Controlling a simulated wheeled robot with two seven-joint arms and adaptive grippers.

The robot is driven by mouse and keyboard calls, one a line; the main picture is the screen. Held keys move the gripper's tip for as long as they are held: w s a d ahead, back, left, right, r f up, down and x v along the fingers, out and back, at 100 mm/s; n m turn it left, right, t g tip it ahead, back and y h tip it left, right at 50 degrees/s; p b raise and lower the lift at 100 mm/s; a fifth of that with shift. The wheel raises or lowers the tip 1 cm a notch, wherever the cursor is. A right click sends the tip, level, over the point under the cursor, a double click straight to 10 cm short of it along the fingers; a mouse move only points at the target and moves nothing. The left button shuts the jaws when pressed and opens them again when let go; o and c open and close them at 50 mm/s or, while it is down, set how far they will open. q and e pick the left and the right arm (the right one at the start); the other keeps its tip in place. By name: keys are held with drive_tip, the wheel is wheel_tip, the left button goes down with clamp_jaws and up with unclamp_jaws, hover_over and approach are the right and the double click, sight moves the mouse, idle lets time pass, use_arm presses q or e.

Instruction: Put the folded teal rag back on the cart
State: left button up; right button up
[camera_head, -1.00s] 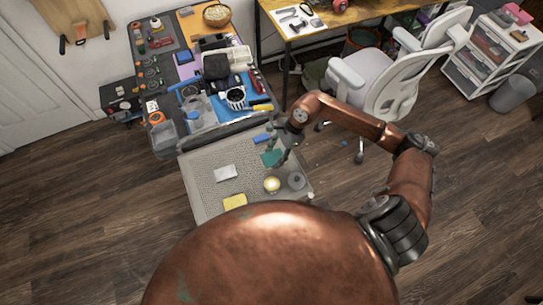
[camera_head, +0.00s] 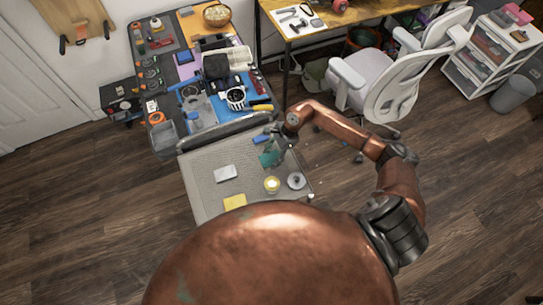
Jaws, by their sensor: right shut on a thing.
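The teal rag (camera_head: 269,158) is at the upper right part of the grey cart (camera_head: 205,187). My right gripper (camera_head: 275,153) comes in from the right and is shut on the rag. Whether the rag touches the cart top or hangs just above it, I cannot tell. The gripper hides part of the rag. My left gripper is not in view.
A cluttered workbench (camera_head: 190,22) adjoins behind. A white office chair (camera_head: 380,85) stands right.

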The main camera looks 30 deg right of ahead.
drive_tip(key=o, duration=1)
drive_tip(key=shift+f, duration=0.1)
drive_tip(key=shift+r, duration=0.25)
drive_tip(key=v, duration=1.2)
drive_tip(key=shift+f, duration=0.1)
